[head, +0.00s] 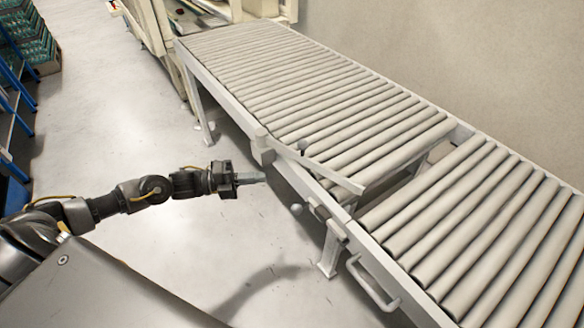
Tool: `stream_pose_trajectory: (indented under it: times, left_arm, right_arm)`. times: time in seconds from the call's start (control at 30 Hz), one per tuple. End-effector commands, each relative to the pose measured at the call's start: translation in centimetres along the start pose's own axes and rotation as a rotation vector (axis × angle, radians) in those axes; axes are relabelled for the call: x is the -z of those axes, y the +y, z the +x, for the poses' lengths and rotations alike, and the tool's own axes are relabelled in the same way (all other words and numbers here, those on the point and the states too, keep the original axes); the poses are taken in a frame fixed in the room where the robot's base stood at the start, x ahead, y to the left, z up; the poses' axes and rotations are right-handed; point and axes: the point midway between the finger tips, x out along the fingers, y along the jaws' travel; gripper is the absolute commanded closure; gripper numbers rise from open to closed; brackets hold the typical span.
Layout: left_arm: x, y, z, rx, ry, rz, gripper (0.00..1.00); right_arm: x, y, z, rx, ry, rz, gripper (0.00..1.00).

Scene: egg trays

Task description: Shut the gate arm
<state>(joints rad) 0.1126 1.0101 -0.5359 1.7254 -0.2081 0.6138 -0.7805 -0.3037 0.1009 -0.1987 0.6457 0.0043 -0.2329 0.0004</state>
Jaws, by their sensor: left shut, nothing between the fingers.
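A pale, narrow bar that looks like the gate arm (333,173) lies at a slant over the near rollers of the long conveyor. One end is by a block (262,146) on the conveyor's side rail, and the other reaches toward the gap between the two conveyor sections. My left gripper (262,178) is shut and empty. In the picture it is just left of the side rail, below the block; whether it touches the rail I cannot tell. My right gripper is out of view.
The long roller conveyor (187,47) runs to the back, and a second roller section (428,303) with a side handle (372,286) stands at lower right. Blue shelving (12,75) and stacked trays (30,40) are at far left. The floor (120,110) between is clear.

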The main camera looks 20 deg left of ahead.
Motion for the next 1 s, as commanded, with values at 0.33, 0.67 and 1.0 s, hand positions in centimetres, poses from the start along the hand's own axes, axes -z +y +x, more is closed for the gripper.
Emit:
stream_pose_trajectory:
  times: [0.33, 0.67, 1.0]
  left_arm:
    - [0.0, -0.5, 5.2, 0.005, 0.0, -0.002, 1.0]
    - [-1.1, -0.3, 11.1, 0.002, -0.003, -0.002, 1.0]
    - [-2.8, 0.0, 12.7, 0.0, -0.001, -0.003, 1.0]
  right_arm:
    - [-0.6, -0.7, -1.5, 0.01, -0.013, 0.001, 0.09]
    - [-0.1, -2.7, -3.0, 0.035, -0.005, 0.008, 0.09]
    - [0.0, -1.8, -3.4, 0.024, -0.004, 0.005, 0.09]
